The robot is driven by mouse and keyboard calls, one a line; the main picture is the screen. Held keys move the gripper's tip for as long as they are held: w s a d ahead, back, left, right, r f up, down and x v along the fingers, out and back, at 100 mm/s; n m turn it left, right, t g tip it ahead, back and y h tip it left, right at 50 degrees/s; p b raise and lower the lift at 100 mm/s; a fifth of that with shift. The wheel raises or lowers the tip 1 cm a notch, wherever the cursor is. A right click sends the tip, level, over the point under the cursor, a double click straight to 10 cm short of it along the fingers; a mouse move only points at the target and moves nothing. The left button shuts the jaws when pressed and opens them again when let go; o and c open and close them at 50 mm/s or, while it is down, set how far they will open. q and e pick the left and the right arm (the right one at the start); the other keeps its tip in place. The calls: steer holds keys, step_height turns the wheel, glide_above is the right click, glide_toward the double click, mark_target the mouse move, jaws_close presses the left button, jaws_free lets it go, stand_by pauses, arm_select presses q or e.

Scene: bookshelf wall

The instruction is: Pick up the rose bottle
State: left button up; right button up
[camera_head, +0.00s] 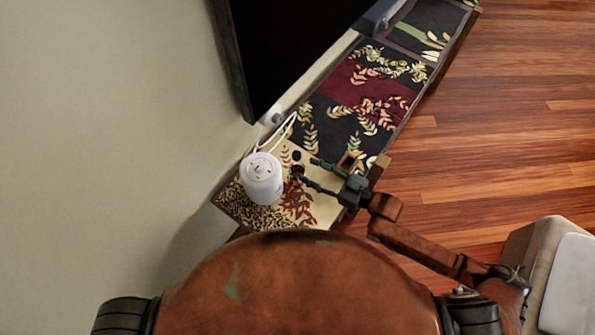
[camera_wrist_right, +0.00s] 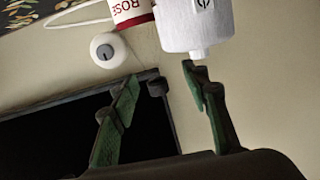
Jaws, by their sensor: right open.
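The rose bottle (camera_wrist_right: 130,9) shows at the top of the right wrist view as a red and white body with "ROSE" on it, cut off by the picture edge. In the head view a small dark reddish shape (camera_head: 296,171) just beyond my right fingertips may be its top; I cannot tell surely. My right gripper (camera_head: 307,170) is open and reaches left over the patterned cabinet top. In the wrist view its two green fingers (camera_wrist_right: 160,78) stand apart with nothing between them, short of the bottle. My left gripper is not in view.
A white cylindrical device (camera_head: 262,179) stands close left of the bottle area; it also shows in the wrist view (camera_wrist_right: 195,25). A white cable runs to a round white wall fitting (camera_head: 273,115). A large black screen (camera_head: 285,45) is on the wall. Wooden floor lies right.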

mark_target(296, 157)
steer(key=shift+w+d+r+y, duration=0.3)
steer(key=shift+d+r+y, duration=0.2)
steer(key=shift+d+r, duration=0.15)
steer(key=x, duration=0.7)
steer(key=shift+w+a, duration=0.2)
steer(key=shift+w, duration=0.05)
jaws_close()
steer(key=shift+r+n, duration=0.1)
steer(key=shift+n, duration=0.2)
